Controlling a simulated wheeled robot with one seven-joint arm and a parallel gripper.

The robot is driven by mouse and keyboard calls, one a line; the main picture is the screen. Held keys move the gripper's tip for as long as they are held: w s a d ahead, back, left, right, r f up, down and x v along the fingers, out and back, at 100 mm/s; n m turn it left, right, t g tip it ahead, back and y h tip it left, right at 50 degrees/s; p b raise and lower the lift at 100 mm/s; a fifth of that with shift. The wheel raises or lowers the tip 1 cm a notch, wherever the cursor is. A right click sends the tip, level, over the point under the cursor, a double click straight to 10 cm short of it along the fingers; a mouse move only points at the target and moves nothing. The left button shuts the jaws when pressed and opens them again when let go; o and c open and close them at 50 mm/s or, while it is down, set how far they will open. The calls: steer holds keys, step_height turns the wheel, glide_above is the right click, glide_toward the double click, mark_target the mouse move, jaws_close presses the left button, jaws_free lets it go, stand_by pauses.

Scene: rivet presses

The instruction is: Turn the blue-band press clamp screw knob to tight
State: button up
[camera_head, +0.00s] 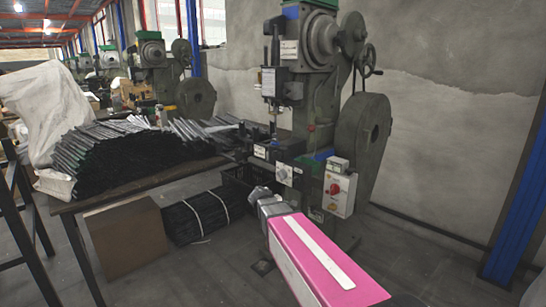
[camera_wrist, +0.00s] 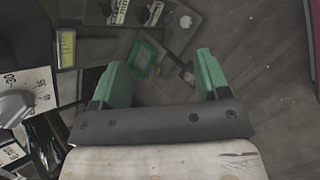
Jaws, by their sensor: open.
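The nearest press (camera_head: 320,75) is a tall grey-green machine with a blue patch (camera_head: 291,12) near its top. A round grey knob (camera_head: 284,172) sits on a pale plate low on its front. In the wrist view a grey knob (camera_wrist: 14,106) on a white plate with printed numbers is at the left edge, partly cut off; it looks like the same knob. My gripper (camera_wrist: 162,75) is open, with its two green fingers apart and nothing between them. The knob lies to the left of the fingers, outside them. In the head view my gripper (camera_head: 262,194) is just below the knob.
A white control box with a red knob (camera_head: 334,188) is right of the grey knob. A table (camera_head: 150,183) with a heap of dark bars stands at left. A brown box (camera_head: 125,238) and a strapped bundle (camera_head: 196,217) are on the floor. Open floor (camera_head: 425,250) lies at right.

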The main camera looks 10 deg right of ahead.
steer(key=w+a+r+n+t+h, duration=0.3)
steer(key=w+a+r+n, duration=0.15)
steer(key=w+r, duration=0.3)
steer(key=n+t+h, duration=0.3)
steer(key=n+t, duration=0.1)
steer(key=n, duration=0.4)
glide_toward(275, 155)
steer(key=x, duration=0.9)
steer(key=shift+w+d, duration=0.25)
steer(key=shift+w, duration=0.1)
steer(key=c, duration=0.9)
